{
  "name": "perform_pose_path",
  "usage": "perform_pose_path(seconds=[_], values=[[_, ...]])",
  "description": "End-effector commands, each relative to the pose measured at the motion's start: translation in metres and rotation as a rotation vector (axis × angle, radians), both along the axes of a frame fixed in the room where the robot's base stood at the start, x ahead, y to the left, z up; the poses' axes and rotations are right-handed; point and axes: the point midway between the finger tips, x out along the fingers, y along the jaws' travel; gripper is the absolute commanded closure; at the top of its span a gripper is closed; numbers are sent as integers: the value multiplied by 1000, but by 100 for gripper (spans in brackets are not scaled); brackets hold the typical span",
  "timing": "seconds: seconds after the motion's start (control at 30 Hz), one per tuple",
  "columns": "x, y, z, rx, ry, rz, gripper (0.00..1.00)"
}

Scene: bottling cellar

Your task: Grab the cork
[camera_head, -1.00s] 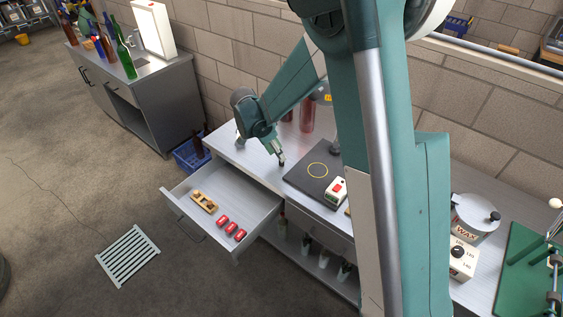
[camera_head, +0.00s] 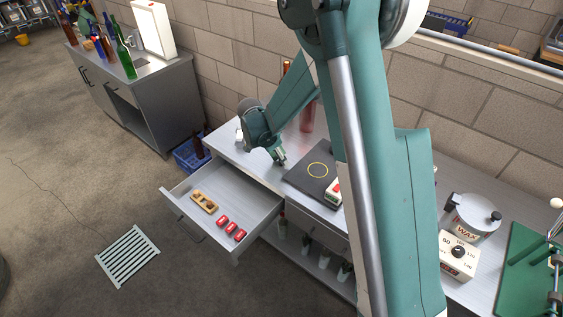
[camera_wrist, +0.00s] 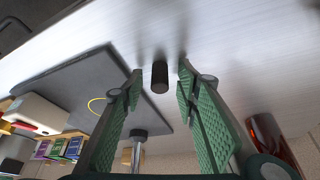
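A small dark cork-shaped cylinder (camera_wrist: 160,77) is on the pale bench top, between and just past the tips of my gripper's two green-padded fingers in the wrist view. It looks nearly black there, and I take it for the cork. My gripper (camera_wrist: 160,80) is open, with a visible gap between the cylinder and each finger. In the head view my gripper (camera_head: 279,157) points down, low over the bench top, left of a dark mat. The cylinder cannot be made out in the head view.
The dark mat (camera_head: 304,183) with a yellow ring lies beside my gripper. An open drawer (camera_head: 238,200) juts out in front, holding a wooden piece (camera_head: 203,202) and red items (camera_head: 230,228). A reddish bottle (camera_wrist: 270,140) stands close to one finger.

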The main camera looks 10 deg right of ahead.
Motion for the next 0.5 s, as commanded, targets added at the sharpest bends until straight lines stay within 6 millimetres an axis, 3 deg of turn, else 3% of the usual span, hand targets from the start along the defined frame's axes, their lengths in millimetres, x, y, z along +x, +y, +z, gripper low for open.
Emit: perform_pose_path(seconds=[0.5], values=[[0, 0, 0, 0, 0, 0, 69]])
